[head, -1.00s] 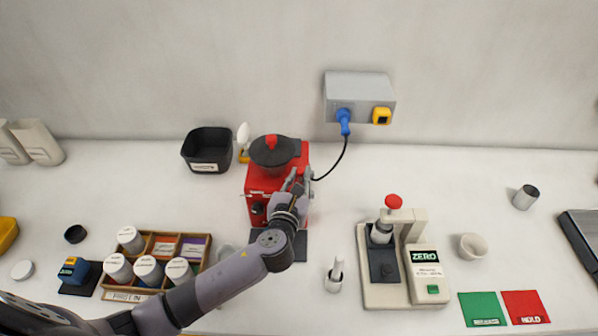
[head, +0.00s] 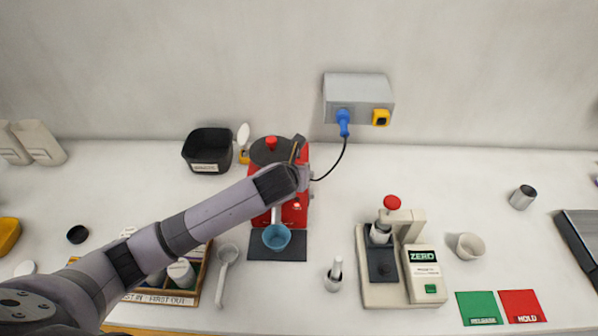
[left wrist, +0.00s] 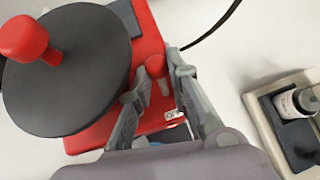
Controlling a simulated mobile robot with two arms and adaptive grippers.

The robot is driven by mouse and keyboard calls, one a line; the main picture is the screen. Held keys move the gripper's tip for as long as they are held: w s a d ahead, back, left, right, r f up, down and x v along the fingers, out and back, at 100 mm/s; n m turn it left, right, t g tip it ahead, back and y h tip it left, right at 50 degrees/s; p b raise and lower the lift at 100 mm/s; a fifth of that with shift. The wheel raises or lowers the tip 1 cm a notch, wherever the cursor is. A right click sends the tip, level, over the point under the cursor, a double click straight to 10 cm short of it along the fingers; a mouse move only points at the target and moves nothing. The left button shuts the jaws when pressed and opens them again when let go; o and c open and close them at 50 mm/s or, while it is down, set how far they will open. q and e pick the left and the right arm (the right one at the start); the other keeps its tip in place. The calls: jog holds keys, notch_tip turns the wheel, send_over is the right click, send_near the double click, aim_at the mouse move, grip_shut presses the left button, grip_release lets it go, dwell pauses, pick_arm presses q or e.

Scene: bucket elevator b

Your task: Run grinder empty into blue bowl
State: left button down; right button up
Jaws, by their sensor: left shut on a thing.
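The red grinder (head: 292,214) with its dark round lid (head: 266,152) stands near the back wall. A pale spout hangs from its front. The blue bowl (head: 276,237) is below the spout on a dark mat (head: 294,247); I cannot see what is in it. My left gripper (head: 300,152) is at the grinder's right side, its arm crossing in front of the grinder. In the left wrist view, my left gripper (left wrist: 158,92) has its fingers on both sides of a small red knob (left wrist: 155,67) beside the lid, shut on it. My right gripper is not in view.
A grey socket box (head: 358,92) on the wall holds a blue plug and a yellow switch; its black cable runs to the grinder. A black bin (head: 208,150) stands left, a white spoon (head: 227,262) lies in front. A scale-like device (head: 424,262) stands right.

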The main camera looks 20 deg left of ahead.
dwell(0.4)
pick_arm(q)
jog(key=c, duration=1.7)
grip_release()
